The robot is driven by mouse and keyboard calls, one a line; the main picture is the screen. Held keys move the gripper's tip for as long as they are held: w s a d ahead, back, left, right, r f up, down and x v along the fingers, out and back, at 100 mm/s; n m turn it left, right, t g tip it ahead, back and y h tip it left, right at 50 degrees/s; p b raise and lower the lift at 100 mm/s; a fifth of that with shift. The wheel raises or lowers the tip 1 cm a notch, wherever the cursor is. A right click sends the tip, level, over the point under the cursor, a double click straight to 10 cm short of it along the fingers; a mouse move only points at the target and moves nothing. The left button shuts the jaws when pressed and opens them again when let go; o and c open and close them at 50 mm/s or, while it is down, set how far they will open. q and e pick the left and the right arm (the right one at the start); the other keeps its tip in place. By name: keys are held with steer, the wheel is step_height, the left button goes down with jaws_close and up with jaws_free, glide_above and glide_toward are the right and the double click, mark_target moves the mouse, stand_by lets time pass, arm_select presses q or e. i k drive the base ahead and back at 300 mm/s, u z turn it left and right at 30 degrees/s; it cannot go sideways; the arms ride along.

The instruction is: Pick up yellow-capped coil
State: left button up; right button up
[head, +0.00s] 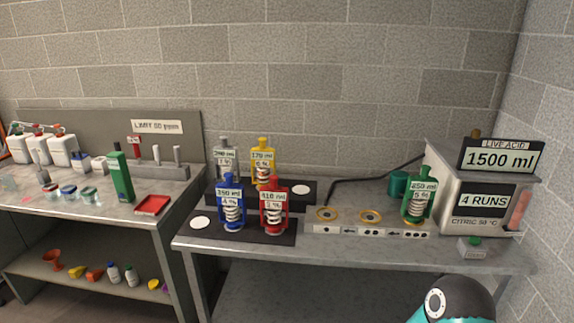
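The yellow-capped coil (263,148) stands upright on the rear black rack (283,202) on the right-hand bench. It has a yellow frame and a label that seems to read 170 ml. The red coil (273,221) stands in front of it and partly hides its lower part. The grey-capped coil (224,143) is close on its left. The blue coil (231,221) is in front and to the left. Neither of my grippers is in view; only a dark and teal link of my arm shows at the bottom right, well apart from the coil.
The acid machine (480,202) stands at the right end. The left bench holds bottles and a red tray (152,205).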

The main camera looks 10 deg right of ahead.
mark_target(263, 157)
steer(key=u, duration=0.05)
steer(key=i, duration=0.95)
steer(key=u, duration=0.5)
